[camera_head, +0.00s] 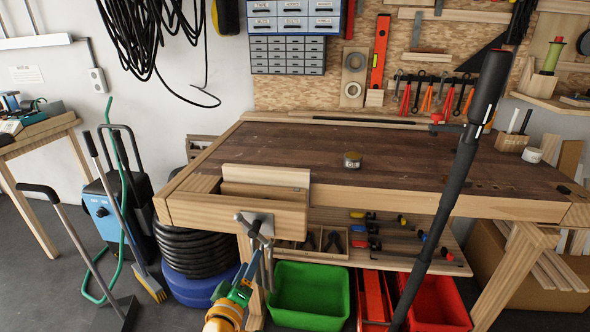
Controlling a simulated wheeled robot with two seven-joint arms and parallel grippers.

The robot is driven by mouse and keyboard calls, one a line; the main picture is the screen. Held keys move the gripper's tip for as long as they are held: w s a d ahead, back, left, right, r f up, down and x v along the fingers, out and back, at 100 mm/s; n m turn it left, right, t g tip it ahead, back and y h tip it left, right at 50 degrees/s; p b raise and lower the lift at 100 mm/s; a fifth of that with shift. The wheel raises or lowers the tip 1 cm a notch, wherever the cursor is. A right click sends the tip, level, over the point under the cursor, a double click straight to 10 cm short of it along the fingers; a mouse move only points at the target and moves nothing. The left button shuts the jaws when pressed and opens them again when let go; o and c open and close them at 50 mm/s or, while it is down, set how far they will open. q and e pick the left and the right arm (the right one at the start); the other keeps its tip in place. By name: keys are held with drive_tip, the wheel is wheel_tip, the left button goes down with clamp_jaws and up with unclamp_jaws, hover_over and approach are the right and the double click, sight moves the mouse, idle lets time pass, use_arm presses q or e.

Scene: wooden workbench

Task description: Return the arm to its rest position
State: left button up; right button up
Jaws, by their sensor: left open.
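My left gripper (262,258) is low in the picture, left of centre, in front of the workbench (400,151). Its orange and green wrist parts come up from the bottom edge. The grey fingers are apart with nothing visible between them. In the picture they lie just below the metal handle of the wooden vise (240,205) at the bench's front left corner. I cannot tell how far apart the gripper and the handle are. My right gripper is not in view.
A green bin (311,288) and a red bin (440,300) stand below the bench. A small round tin (352,160) sits on the mostly bare top. A long black shape (455,190) crosses the right side; I cannot tell what it is. A broom (150,283) leans at left.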

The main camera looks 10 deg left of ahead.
use_arm(q)
drive_tip(key=s+d+f+m+g+p, duration=0.2)
drive_tip(key=s+f+m+g+p, duration=0.5)
drive_tip(key=s+f, duration=1.1)
drive_tip(key=s+a+f+m+g, duration=0.1)
drive_tip(key=s+f+m+g, duration=0.1)
drive_tip(key=s, duration=0.7)
drive_tip(key=s+a+f+m+g, duration=0.1)
drive_tip(key=s+f+g, duration=0.3)
drive_tip(key=s, duration=0.4)
drive_tip(key=s+a+f+m+g+p, duration=0.1)
drive_tip(key=s+f, duration=0.3)
drive_tip(key=s, duration=0.5)
drive_tip(key=shift+s+a+f+m+g+y, duration=0.35)
drive_tip(key=shift+a+m+g, duration=0.2)
drive_tip(key=shift+m+g, duration=0.3)
